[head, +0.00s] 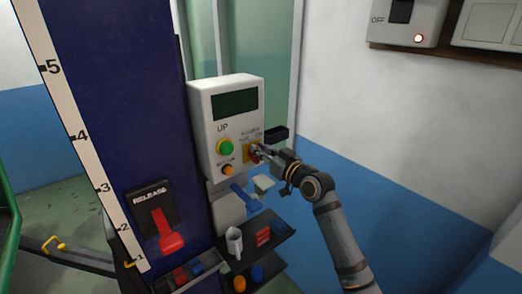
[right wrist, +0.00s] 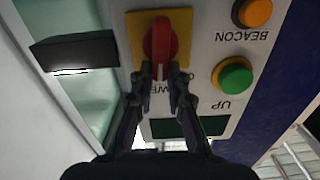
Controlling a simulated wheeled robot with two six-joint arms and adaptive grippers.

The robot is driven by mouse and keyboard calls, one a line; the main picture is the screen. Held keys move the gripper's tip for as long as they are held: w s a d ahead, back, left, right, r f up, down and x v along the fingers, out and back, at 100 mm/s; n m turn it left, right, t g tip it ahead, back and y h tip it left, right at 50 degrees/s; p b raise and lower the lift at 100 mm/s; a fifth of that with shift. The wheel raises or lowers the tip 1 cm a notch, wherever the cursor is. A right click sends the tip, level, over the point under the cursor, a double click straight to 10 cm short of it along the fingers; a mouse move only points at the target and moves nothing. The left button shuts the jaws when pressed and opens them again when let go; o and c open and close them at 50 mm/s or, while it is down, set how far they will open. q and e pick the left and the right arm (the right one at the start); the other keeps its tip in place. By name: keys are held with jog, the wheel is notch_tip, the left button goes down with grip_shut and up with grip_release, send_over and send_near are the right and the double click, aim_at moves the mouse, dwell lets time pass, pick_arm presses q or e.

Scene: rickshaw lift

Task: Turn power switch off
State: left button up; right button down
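The power switch is a red rotary knob (right wrist: 160,38) on a yellow plate (right wrist: 139,24), on the front of a white control box (head: 203,99). In the right wrist view its handle runs up and down the picture. My right gripper (right wrist: 160,75) is at the switch, with its narrow fingertips close on both sides of the handle's lower end. It appears shut on the handle. In the head view the right gripper (head: 262,153) hides much of the switch and its label. My left gripper is not in view.
The box also has a green UP button (head: 225,147), an orange beacon button (head: 228,170) and a dark display (head: 235,104). A red release lever (head: 168,232) is on the blue column to the left. Below are shelves with small items (head: 264,236). A wall box (head: 412,22) shows OFF and a lit red lamp.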

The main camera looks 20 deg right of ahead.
jog(key=n+b, duration=0.2)
jog(key=b, duration=0.1)
jog(key=a+n+b, duration=0.1)
jog(key=n+b, duration=0.1)
jog(key=shift+s+f, duration=0.15)
jog(key=shift+f, duration=0.15)
jog(key=n+b, duration=0.2)
jog(key=n, duration=0.1)
jog(key=shift+s+a+b, duration=0.1)
jog(key=shift+a+b, duration=0.1)
jog(key=shift+b, duration=0.1)
jog(key=shift+a+n+b, duration=0.15)
jog(key=shift+n+b, duration=0.45)
jog(key=shift+n, duration=0.3)
jog(key=c, duration=1.3)
grip_release()
jog(key=shift+a, duration=0.1)
